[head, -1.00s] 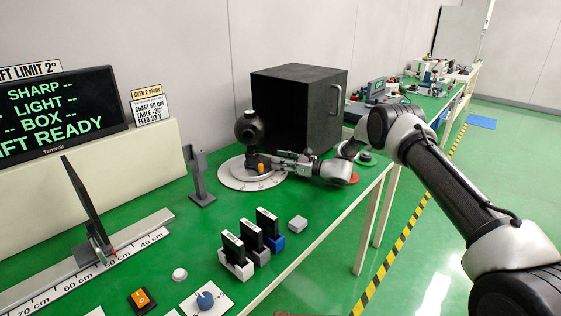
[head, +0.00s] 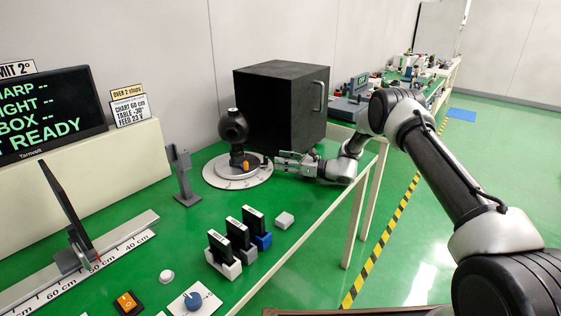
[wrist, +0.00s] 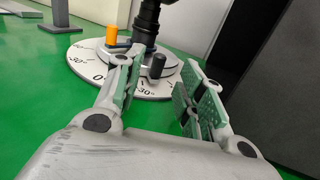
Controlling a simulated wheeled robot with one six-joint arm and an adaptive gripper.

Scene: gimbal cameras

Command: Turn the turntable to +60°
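The turntable (head: 212,176) is a round white disc with degree marks, lying on the green bench. A black ball-shaped camera (head: 233,127) stands on it. An orange peg (head: 246,166) stands on the disc; it shows at the upper left in the wrist view (wrist: 111,35). A dark knob (wrist: 158,67) stands near the disc's edge and appears between my fingers in the wrist view. My gripper (head: 277,162) is just right of the disc. Its fingers (wrist: 158,88) are apart, with nothing held. Marks near 0 and 30 are readable; the pointer setting is unclear.
A black box (head: 279,108) with a handle stands right behind the turntable. A grey post (head: 184,172) stands to its left. Open green bench lies between.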

